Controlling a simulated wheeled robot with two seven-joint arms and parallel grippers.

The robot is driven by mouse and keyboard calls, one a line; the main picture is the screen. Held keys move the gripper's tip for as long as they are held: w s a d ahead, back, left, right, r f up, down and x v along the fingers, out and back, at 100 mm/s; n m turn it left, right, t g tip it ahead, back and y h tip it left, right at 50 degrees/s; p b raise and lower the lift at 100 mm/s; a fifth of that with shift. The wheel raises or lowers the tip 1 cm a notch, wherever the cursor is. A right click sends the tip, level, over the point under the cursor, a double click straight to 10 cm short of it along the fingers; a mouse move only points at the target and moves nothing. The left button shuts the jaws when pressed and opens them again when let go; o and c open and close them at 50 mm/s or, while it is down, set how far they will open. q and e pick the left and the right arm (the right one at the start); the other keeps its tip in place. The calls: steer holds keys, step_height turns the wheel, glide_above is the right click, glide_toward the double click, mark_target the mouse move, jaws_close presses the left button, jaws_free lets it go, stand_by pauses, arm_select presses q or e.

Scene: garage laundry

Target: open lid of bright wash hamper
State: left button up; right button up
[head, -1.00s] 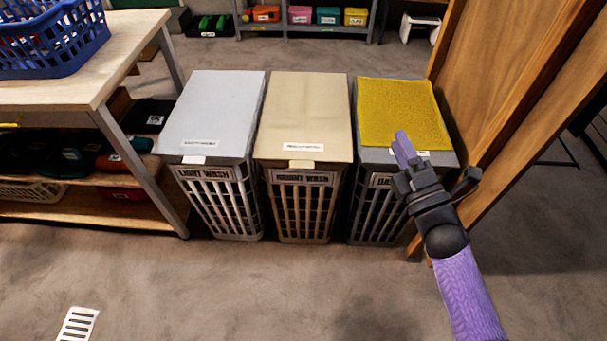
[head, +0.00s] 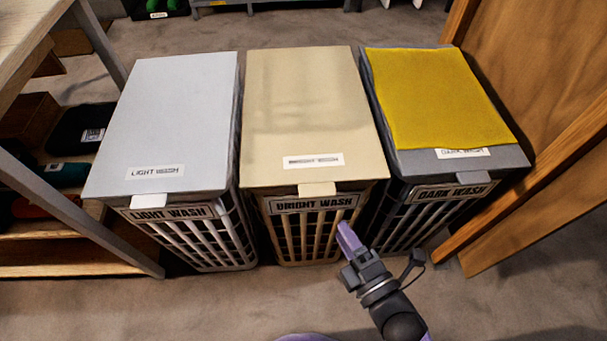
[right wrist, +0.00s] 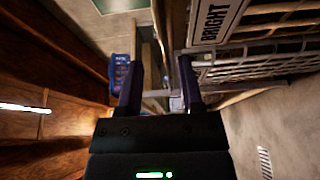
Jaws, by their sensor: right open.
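The bright wash hamper (head: 305,232) stands in the middle of three hampers, with slatted sides and a "BRIGHT WASH" plate. Its tan lid (head: 305,110) is closed flat, with a pale tab (head: 317,189) at the front edge. My right gripper (head: 346,238) is in front of the hamper's right front, below the tab. In the right wrist view, my right gripper (right wrist: 160,85) has its two purple fingers apart with nothing held between them. The hamper's "BRIGHT" plate (right wrist: 215,20) is to the right of the fingers there. My left gripper is not seen.
The light wash hamper (head: 165,120) stands on the left with its lid closed. The dark wash hamper (head: 455,200) stands on the right, a yellow cloth (head: 435,95) over its lid. A wooden panel (head: 535,75) stands at far right. Bare floor (head: 225,305) lies in front.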

mark_target(321, 197)
steer(key=b+x, duration=0.3)
steer(key=x, duration=0.6)
steer(key=shift+w, duration=0.15)
steer(key=shift+r, duration=0.15)
steer(key=c, duration=0.5)
jaws_close()
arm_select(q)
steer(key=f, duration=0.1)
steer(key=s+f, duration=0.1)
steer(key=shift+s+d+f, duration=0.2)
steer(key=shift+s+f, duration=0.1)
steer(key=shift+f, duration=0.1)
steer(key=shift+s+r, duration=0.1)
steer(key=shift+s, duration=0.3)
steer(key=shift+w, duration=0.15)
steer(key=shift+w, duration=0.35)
